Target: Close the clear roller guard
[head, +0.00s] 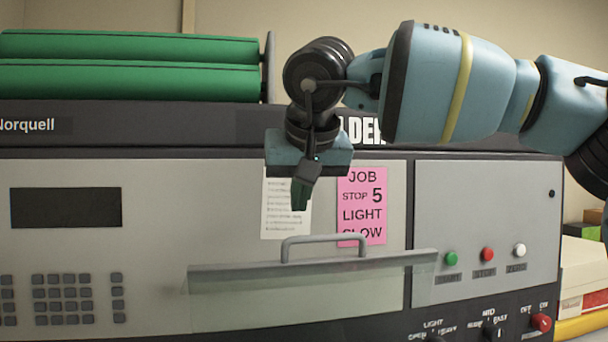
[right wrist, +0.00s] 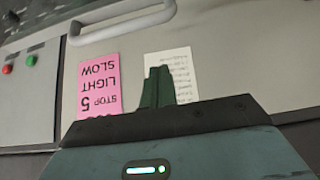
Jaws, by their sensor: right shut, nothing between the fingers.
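The clear roller guard (head: 290,298) is a see-through panel low on the machine's front, with a grey top bar and a grey loop handle (head: 325,240). I cannot tell its exact angle. The handle also shows at the top of the right wrist view (right wrist: 122,25). My right gripper (head: 301,194) points down in front of the machine, above the handle and apart from it. Its dark green fingers (right wrist: 157,87) are shut and empty. My left gripper is in neither view.
Behind my right gripper are a white note (head: 275,215) and a pink note (head: 362,190). A button panel (head: 480,205) is to the right, a keypad (head: 63,297) to the left. Green rollers (head: 130,82) lie on top. Boxes (head: 580,275) stand far right.

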